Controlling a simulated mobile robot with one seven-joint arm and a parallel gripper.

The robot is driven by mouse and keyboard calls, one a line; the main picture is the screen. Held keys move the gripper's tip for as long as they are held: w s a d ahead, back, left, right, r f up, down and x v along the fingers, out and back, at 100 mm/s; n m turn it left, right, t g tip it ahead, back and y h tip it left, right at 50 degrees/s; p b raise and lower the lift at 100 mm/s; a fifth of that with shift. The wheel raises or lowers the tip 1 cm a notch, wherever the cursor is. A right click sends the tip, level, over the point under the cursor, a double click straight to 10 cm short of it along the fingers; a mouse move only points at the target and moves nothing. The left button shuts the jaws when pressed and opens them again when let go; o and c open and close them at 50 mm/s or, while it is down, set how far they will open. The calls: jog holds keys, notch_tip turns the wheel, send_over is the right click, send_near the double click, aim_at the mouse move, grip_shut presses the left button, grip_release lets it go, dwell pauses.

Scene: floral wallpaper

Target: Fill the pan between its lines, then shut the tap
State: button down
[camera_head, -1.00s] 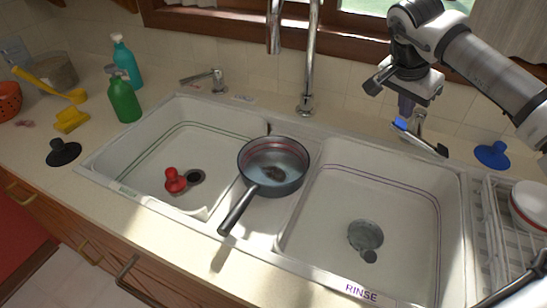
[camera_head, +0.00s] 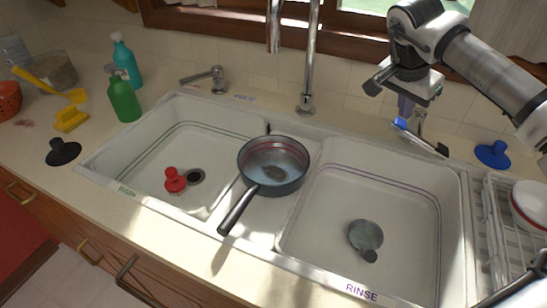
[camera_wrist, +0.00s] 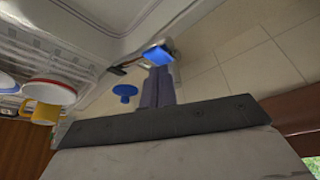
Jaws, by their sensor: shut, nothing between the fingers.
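The dark pan (camera_head: 253,183) sits upright on the divider between the two basins, its handle toward the front. Reddish lines run around its inner wall, with a bluish surface and a dark patch below. I cannot tell the exact water level. The tap spout (camera_head: 274,38) hangs above the pan; no stream shows below it. The blue-marked tap lever (camera_head: 424,143) is at the back right, and its blue part also shows in the wrist view (camera_wrist: 158,55). My gripper (camera_head: 405,110) is shut and empty, its fingertips close to that blue part; I cannot tell whether they touch.
Another lever (camera_head: 203,77) stands at the back left. The left basin holds a red plunger-like stopper (camera_head: 174,181); the right basin has a drain (camera_head: 365,234). Green (camera_head: 124,101) and teal bottles stand left. A blue stopper (camera_head: 492,154) and dish rack (camera_head: 492,240) are right.

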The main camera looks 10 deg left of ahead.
jog(key=shift+f+b, duration=0.7)
jog(key=shift+f, duration=0.5)
notch_tip(320, 180, up, 4)
jog(key=p, duration=0.2)
jog(key=shift+f+p, duration=0.25)
jog(key=shift+p, duration=0.1)
jog(key=d, duration=0.3)
jog(key=s+d, duration=0.1)
jog(key=d, duration=0.3)
jog(key=s+d+p, duration=0.1)
jog(key=d, duration=0.3)
jog(key=shift+s+d+f, duration=0.15)
jog(key=shift+d, duration=0.05)
jog(key=shift+f, duration=0.15)
jog(key=shift+f+b, duration=1.55)
jog(key=shift+f, duration=0.65)
jog(key=shift+r, duration=0.2)
dwell(2.2)
